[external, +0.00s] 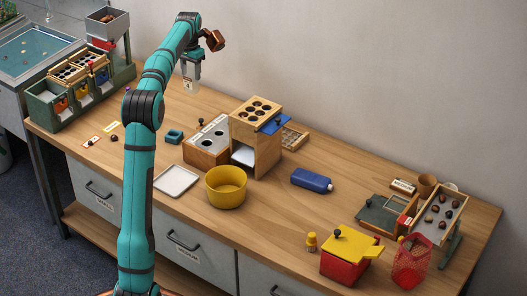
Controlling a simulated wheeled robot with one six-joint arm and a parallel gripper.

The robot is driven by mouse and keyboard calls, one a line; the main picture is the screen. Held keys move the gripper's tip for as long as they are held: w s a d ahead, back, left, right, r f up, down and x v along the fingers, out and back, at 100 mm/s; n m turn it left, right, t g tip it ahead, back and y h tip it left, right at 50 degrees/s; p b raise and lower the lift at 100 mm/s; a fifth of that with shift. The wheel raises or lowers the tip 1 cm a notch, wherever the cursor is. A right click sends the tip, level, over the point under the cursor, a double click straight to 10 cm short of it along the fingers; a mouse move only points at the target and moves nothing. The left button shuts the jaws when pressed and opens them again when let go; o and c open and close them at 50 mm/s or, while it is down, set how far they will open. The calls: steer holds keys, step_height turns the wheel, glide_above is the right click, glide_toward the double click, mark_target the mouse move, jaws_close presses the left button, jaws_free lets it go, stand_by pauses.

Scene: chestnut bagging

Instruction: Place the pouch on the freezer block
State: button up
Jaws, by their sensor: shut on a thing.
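My gripper (189,79) hangs at the end of the raised arm, above the back left part of the table. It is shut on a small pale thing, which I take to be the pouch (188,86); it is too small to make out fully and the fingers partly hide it. The freezer block, which I take to be the blue block with a white cap (312,180), lies flat on the table right of the middle. Nothing rests on top of it. My gripper is well to the left of it and farther back.
A wooden stand with holes (256,108) and a yellow bowl (226,187) stand between my gripper and the blue block. A white tray (176,180) lies left of the bowl. A red box with a yellow lid (345,263) stands front right. Table around the blue block is clear.

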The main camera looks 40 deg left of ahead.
step_height(320, 180, up, 11)
steer(key=shift+r, duration=0.2)
steer(key=w+d+m, duration=0.3)
steer(key=d+m, duration=0.2)
steer(key=d, duration=2.6)
steer(key=s+d+m, duration=0.2)
steer(key=s+d, duration=0.3)
steer(key=d, duration=0.9)
steer(key=s+d+m, duration=0.2)
steer(key=s+d, duration=0.2)
steer(key=d, duration=0.9)
steer(key=shift+f, duration=10.65)
steer(key=o, duration=1.2)
steer(key=shift+f, duration=0.1)
